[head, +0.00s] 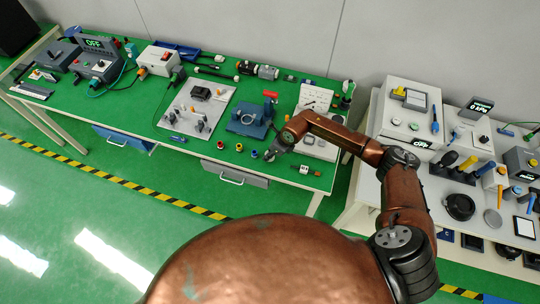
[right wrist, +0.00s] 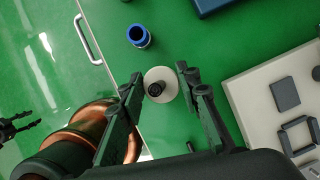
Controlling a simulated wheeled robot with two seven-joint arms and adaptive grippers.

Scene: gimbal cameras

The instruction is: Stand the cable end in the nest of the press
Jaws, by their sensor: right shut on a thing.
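My right gripper (right wrist: 159,83) is over the green bench near its front edge, with its fingers on either side of a pale round piece with a dark core (right wrist: 148,78). It is shut on this piece, seen end-on; I cannot tell for sure that it is the cable end. In the head view my right gripper (head: 271,153) hides the piece. A blue-grey device (head: 246,120) with a red handle (head: 271,95) stands behind the gripper and may be the press; its nest cannot be made out. A black gripper (right wrist: 20,128), apparently my left, shows at the left edge of the right wrist view.
A blue ring-shaped part (right wrist: 138,36) stands close to the held piece. A pale plate with grey parts (right wrist: 280,105) lies to the right in the right wrist view. A drawer handle (right wrist: 88,38) marks the bench front.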

